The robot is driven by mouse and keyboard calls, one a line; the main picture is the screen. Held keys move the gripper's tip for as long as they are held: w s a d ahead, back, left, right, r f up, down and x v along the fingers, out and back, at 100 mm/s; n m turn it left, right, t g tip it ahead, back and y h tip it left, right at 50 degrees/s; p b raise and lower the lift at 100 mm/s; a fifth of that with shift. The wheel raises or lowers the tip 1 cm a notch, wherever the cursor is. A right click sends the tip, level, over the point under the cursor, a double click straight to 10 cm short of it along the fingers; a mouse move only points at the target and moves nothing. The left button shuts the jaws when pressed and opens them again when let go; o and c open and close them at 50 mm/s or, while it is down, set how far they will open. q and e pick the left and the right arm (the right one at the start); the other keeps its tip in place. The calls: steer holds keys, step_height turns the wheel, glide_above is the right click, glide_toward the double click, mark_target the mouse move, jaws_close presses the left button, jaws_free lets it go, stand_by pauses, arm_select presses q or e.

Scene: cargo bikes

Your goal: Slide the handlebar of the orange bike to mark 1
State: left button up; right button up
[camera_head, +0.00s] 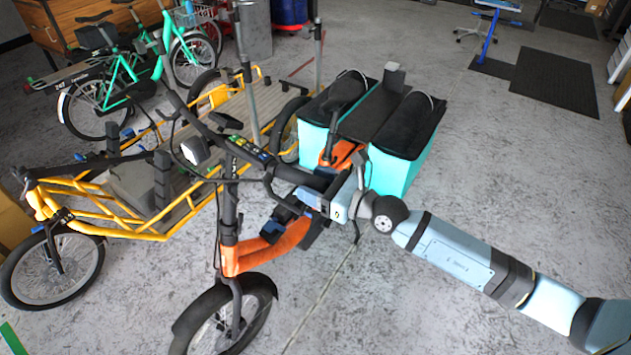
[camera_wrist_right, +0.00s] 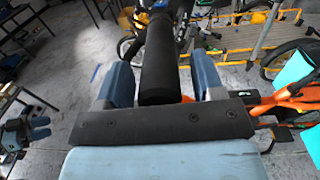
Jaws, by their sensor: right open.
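The orange bike (camera_head: 270,248) stands in the middle of the head view, its front wheel toward the camera. Its black handlebar (camera_head: 290,174) runs from the upper left to a grip on the right, above a dark upright stem. My right gripper (camera_head: 318,197) is at the right-hand grip. In the right wrist view, the black grip (camera_wrist_right: 158,55) lies between the two spread blue fingers of my right gripper (camera_wrist_right: 163,80), with gaps on both sides. Small coloured markings show near the handlebar's middle, but I cannot read mark 1. What looks like my left gripper (camera_wrist_right: 35,128) shows small at the wrist view's left edge.
A yellow cargo bike (camera_head: 130,222) stands close on the left. Turquoise bags (camera_head: 397,172) hang at the orange bike's rear, near my right arm. Green bikes (camera_head: 105,90) stand at the back left. The floor at front right is clear apart from my arm.

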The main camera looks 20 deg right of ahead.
jaws_close()
step_height(320, 180, down, 8)
steer(key=s+a+b, duration=0.1)
steer(key=a+b, duration=0.1)
steer(key=b, duration=0.3)
steer(key=shift+s, duration=0.35)
steer(key=shift+c, duration=0.6)
jaws_free()
steer(key=shift+o, duration=0.6)
steer(key=shift+r, duration=0.1)
